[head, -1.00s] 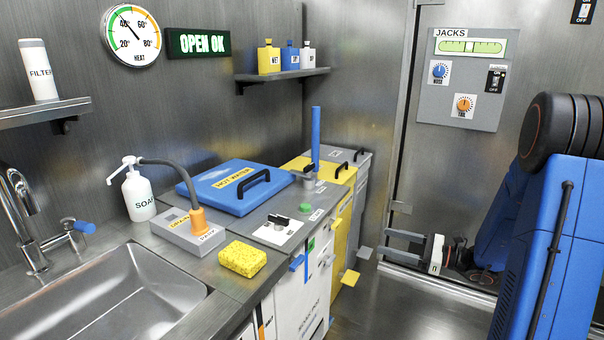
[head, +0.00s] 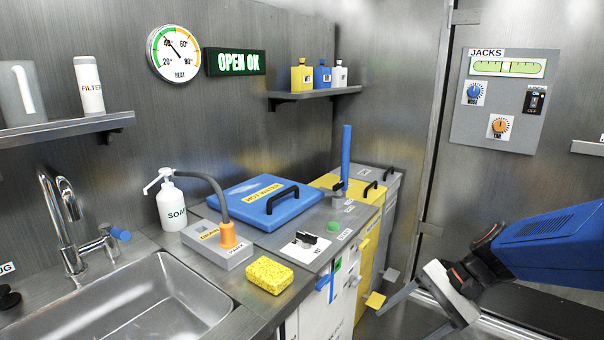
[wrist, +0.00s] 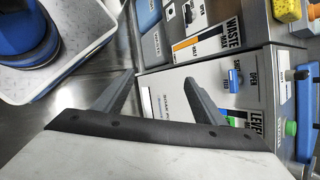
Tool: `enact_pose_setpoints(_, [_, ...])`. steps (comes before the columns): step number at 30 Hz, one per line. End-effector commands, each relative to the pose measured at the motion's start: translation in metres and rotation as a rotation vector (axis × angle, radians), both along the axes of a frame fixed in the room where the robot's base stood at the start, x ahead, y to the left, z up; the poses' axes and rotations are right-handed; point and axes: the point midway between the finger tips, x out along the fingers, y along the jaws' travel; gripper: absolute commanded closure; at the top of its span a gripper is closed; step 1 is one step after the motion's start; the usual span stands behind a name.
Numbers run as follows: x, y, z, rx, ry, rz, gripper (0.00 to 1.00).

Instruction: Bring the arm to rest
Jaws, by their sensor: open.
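My gripper (head: 405,322) is in the lower right of the head view, at the end of my blue arm. Its two grey fingers are spread apart and point down and to the left, towards the front of the cabinets. Nothing shows between them. In the wrist view my gripper (wrist: 158,82) is also open and empty, with the white cabinet front (wrist: 205,88) beyond its fingers. Part of my arm is cut off by the right edge of the head view.
The sink (head: 130,300), yellow sponge (head: 269,275), soap bottle (head: 171,205) and blue hot water lid (head: 255,200) are on the counter at left. A white tray (wrist: 95,30) shows in the wrist view.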

Motion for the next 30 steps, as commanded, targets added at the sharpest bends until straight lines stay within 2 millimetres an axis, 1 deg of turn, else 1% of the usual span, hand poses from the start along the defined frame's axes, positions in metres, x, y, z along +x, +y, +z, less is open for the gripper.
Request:
enact_pose_setpoints(1, [-0.01, 0.0, 0.002, -0.047, -0.037, 0.041, 0.36])
enact_pose_setpoints(6, [-0.039, -0.01, 0.003, -0.216, -0.153, 0.178, 0.36])
enact_pose_setpoints(15, [-0.074, -0.038, 0.013, -0.509, -0.379, 0.406, 0.36])
enact_pose_setpoints(21, [-0.089, -0.059, 0.027, -0.694, -0.529, 0.538, 0.36])
enact_pose_setpoints(24, [-0.093, -0.067, 0.033, -0.763, -0.585, 0.586, 0.36])
enact_pose_setpoints(30, [-0.096, -0.075, 0.041, -0.833, -0.641, 0.631, 0.36])
